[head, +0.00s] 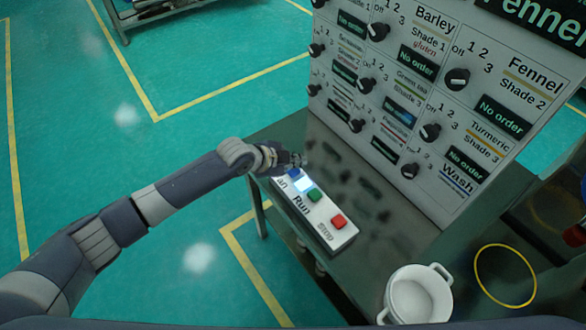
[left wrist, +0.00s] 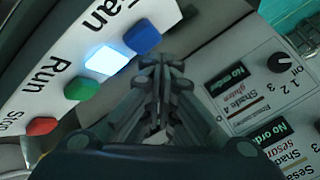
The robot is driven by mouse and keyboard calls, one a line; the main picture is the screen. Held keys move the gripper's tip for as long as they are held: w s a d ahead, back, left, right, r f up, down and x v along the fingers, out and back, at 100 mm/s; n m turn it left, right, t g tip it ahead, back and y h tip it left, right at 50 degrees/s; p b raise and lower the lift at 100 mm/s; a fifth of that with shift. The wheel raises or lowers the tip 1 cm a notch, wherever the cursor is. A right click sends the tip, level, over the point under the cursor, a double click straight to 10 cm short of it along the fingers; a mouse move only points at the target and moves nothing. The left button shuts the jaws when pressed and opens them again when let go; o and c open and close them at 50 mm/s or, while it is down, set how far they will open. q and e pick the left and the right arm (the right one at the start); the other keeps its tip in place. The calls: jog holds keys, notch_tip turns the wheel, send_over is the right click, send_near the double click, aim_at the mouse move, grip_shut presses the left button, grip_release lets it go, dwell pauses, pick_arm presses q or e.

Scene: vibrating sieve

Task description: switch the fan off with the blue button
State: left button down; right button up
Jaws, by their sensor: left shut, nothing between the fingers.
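The blue button (head: 294,173) is at the far end of a white control box, partly hidden behind my left gripper (head: 297,160) in the head view. In the left wrist view the blue button (left wrist: 142,36) shows clearly, beside the "Fan" label. A lit whitish-blue lamp (left wrist: 106,60) sits between it and the green button (left wrist: 81,88). My left gripper (left wrist: 160,64) is shut and empty, its fingertips close to the blue button. I cannot tell whether they touch it. My right gripper is not in view.
The control box (head: 325,228) also has a red Stop button (head: 338,221). It stands on a grey table (head: 375,245) before a tall panel (head: 440,85) of knobs and displays. A white pot (head: 418,295) and a yellow ring (head: 505,275) are at lower right.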

aim_at(295, 172)
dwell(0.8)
pick_arm(q)
jog(key=shift+f+b, duration=0.3)
jog(key=shift+f, duration=0.1)
jog(key=shift+f+b, duration=0.4)
jog(key=shift+f, duration=0.15)
dwell(0.6)
jog(key=shift+r, duration=0.1)
jog(key=shift+r+p, duration=0.8)
jog(key=shift+r, duration=0.05)
notch_tip(295, 172, up, 5)
jog(key=p, duration=0.4)
jog(key=shift+r, duration=0.1)
